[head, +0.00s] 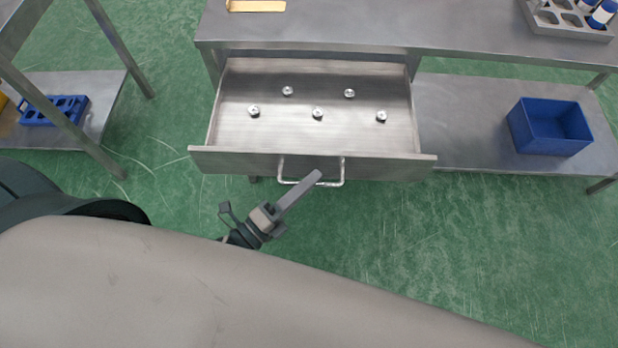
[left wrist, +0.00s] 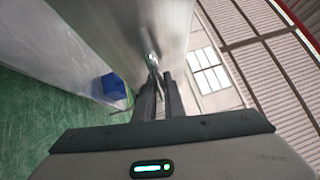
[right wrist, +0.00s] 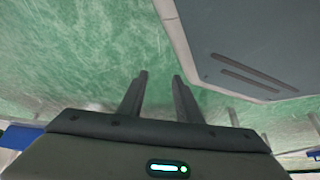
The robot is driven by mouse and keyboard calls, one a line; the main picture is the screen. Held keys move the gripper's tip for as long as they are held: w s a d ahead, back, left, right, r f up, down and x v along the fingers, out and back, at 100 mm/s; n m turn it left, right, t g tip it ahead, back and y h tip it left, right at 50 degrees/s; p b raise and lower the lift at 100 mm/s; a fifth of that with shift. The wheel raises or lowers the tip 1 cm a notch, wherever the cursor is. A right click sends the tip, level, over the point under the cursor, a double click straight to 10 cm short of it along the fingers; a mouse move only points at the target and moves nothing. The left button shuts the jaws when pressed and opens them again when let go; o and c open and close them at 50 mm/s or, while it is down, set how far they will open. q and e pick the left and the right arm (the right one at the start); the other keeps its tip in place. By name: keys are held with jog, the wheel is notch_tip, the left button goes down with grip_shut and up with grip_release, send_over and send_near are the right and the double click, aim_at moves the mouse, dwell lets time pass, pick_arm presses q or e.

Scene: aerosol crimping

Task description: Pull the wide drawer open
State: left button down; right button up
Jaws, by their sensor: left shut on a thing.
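The wide drawer (head: 320,163) is a grey metal drawer under the table, pulled out with its inside in view. Several small silver parts lie on its floor. Its bar handle (head: 334,184) is on the front panel. My left gripper (head: 312,178) is shut on the handle, its fingers reaching it from the lower left. In the left wrist view the fingers (left wrist: 160,82) meet the handle in front of the drawer's metal front. My right gripper (right wrist: 160,77) is open and empty over green floor; it is not visible in the head view.
The steel table (head: 330,28) carries a grey rack (head: 570,18) with blue-and-white items at the back right. A blue bin (head: 550,128) stands on the lower shelf at right. A blue rack (head: 52,110) sits on a left shelf. Floor before the drawer is clear.

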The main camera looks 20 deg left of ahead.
pick_arm(q)
jog(key=c, duration=1.8)
grip_release()
jog(key=shift+c, duration=0.2)
pick_arm(e)
jog(key=shift+s, duration=0.15)
jog(key=shift+f, duration=0.1)
